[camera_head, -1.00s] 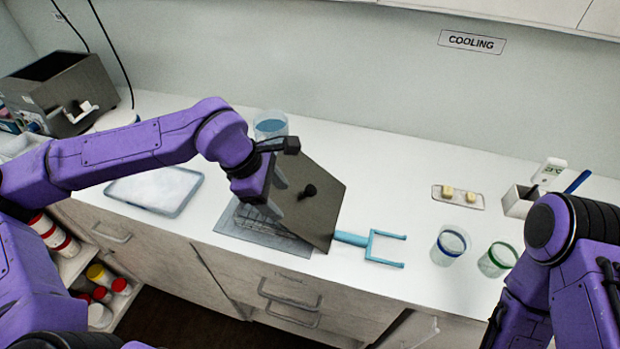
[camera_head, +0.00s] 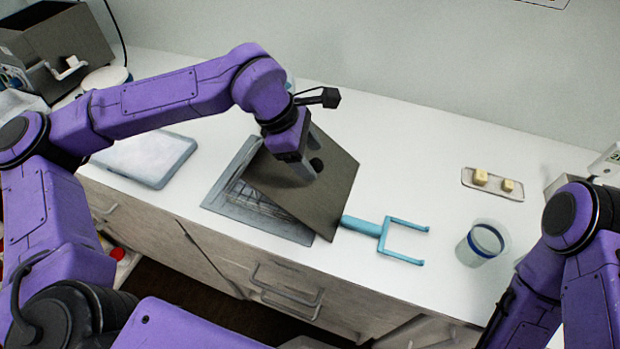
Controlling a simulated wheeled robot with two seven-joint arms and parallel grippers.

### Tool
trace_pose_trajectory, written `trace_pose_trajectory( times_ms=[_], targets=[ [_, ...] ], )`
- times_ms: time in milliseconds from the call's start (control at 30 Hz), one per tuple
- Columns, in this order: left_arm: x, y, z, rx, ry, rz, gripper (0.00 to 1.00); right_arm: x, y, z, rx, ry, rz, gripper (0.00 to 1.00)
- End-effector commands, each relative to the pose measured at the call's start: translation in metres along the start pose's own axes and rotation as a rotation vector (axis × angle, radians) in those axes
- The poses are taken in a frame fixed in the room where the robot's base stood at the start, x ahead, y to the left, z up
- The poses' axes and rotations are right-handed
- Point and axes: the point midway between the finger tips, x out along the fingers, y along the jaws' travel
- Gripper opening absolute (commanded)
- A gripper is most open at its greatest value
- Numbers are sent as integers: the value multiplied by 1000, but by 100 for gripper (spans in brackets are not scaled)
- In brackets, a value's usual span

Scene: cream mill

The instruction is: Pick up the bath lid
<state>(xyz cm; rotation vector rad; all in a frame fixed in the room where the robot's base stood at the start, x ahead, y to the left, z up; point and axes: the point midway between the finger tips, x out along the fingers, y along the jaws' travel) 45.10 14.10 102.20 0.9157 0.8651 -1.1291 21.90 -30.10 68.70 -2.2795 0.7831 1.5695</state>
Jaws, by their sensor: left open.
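The bath lid (camera_head: 322,203) is a dark grey square plate with a black knob (camera_head: 317,165). It lies askew over the sunken bath (camera_head: 232,202), leaving the bath's left part and wire rack uncovered. My left gripper (camera_head: 308,172) is over the lid, pointing down with its fingers at the knob. It is open; whether the fingers touch the knob cannot be told. My right arm (camera_head: 570,240) is at the right edge, and its gripper is out of view.
A light blue two-pronged tool (camera_head: 385,237) lies just right of the lid. A beaker (camera_head: 480,244) and a small tray (camera_head: 468,183) with two yellowish cubes stand further right. A white-filled tray (camera_head: 145,158) lies left of the bath. The counter behind the blue tool is clear.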

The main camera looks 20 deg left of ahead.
Motion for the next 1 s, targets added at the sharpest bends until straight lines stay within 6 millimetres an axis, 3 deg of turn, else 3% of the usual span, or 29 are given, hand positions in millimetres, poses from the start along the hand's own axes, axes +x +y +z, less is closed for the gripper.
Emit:
trace_pose_trajectory(
  times_ms=[33, 100, 367, 533, 567, 867, 1000],
  targets=[
    [16, -1, -4, -1, 0, -1, 63, 14, -1, 6, 0, 0, 0, 0],
    [20, -1, -2, 0, 0, 0, 63, 18, -2, 8, 0, 0, 0, 0],
    [18, 0, 0, -1, -1, 0, 63, 16, -1, 7, 0, 0, 0, 0],
    [18, 0, 0, -1, 0, 0, 11, 16, -1, 7, 0, 0, 0, 0],
    [18, 0, 0, -1, 0, 0, 6, 16, -1, 7, 0, 0, 0, 0],
    [16, 1, 1, 0, -1, 1, 6, 14, -1, 6, 0, 0, 0, 0],
    [5, 3, 6, 0, -1, 2, 6, 3, 0, 1, 0, 0, 0, 0]
  ],
)
